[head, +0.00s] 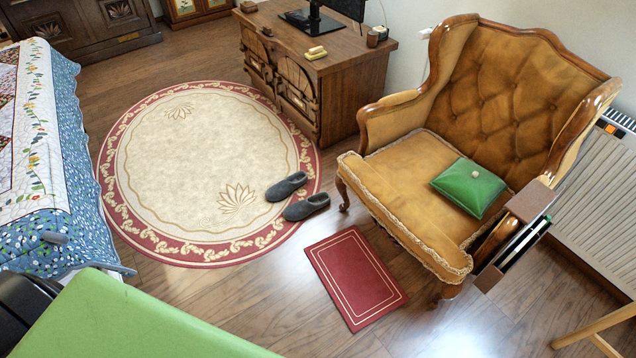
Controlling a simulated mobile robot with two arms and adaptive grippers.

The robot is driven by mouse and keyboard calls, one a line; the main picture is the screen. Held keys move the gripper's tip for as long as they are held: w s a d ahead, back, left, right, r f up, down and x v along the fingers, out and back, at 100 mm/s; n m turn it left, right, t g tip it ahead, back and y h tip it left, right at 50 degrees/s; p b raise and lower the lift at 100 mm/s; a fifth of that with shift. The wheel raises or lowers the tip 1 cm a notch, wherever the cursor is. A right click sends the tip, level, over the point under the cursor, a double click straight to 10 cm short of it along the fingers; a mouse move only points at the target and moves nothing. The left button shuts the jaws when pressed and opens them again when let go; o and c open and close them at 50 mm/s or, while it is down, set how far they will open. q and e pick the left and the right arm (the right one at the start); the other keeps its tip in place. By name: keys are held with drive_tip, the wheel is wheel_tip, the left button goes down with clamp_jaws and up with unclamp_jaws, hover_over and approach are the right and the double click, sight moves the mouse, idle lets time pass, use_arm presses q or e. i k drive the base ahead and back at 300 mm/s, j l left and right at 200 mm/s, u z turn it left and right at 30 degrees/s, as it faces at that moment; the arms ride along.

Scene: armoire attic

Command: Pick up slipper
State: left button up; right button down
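The upper slipper (287,187) lies on the rug. The lower slipper (306,207) lies close below it, at the rug's red border. Both point toward the right of the picture, and nothing covers them. I cannot make out either of my grippers in the head view, and nothing is seen holding a slipper.
A round cream and red rug (190,150) covers the middle floor. A red mat (356,277) lies below the tan armchair (400,180), which holds a green cushion (468,189). A wooden desk (345,75) stands behind. A bed (40,170) is left; a green surface (130,325) fills the lower left.

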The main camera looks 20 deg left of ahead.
sight(299, 211)
drive_tip(key=i+j+z, duration=0.15)
drive_tip(key=j, duration=0.35)
drive_tip(key=i+j+z, duration=0.1)
drive_tip(key=j, duration=0.4)
drive_tip(key=i+j+z, duration=0.15)
drive_tip(key=j, duration=0.4)
drive_tip(key=i+j+z, duration=0.1)
drive_tip(key=j, duration=0.4)
